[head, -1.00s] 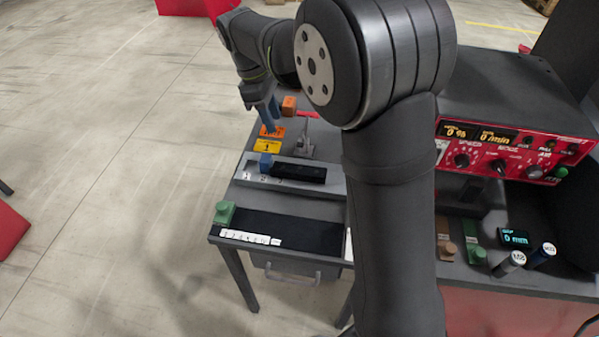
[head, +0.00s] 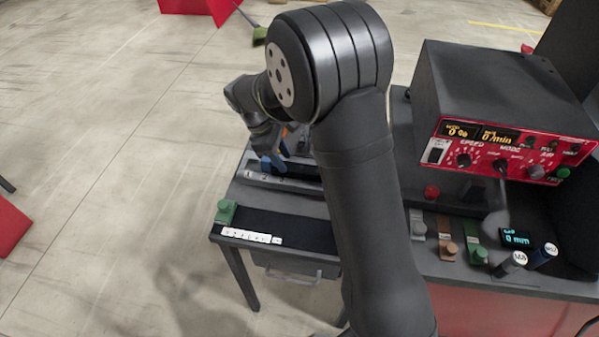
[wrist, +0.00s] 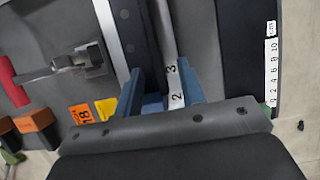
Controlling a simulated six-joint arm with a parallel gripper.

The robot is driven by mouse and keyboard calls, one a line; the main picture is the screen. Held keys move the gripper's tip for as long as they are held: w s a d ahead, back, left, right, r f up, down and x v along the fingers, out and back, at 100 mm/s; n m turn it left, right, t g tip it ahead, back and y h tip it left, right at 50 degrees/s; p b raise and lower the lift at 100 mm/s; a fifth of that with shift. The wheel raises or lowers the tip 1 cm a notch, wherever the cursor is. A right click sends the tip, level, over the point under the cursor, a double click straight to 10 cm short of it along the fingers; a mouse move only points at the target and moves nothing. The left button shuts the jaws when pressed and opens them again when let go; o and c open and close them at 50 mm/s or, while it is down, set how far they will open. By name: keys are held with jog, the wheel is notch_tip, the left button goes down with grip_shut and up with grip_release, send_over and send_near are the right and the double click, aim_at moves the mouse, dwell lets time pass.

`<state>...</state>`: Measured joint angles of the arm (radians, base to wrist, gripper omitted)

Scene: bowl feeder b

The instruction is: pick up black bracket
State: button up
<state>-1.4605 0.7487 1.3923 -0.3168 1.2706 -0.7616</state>
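The black bracket (wrist: 135,35) is a long dark bar lying in the grey numbered holder; in the head view a part of the bracket (head: 300,171) shows beside my arm. My gripper (wrist: 160,85) is open, its two blue fingers apart on either side of the holder's line, near the bracket's end. Nothing is visibly held. A blue block (wrist: 153,104) shows between the fingers, nearer the palm. In the head view my gripper (head: 276,158) is low at the holder, and my arm hides much of it.
An orange block (wrist: 36,124), orange and yellow labels (wrist: 106,110) and a red-handled metal clamp (wrist: 70,62) lie beside the holder. A black strip with a green block (head: 226,211) is in front. A red-fronted control box (head: 510,150) stands at right.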

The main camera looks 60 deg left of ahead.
aim_at(293, 170)
jog(key=x, duration=0.5)
jog(key=shift+w+a, duration=0.1)
jog(key=shift+w, duration=0.3)
jog(key=shift+c, duration=0.3)
grip_shut()
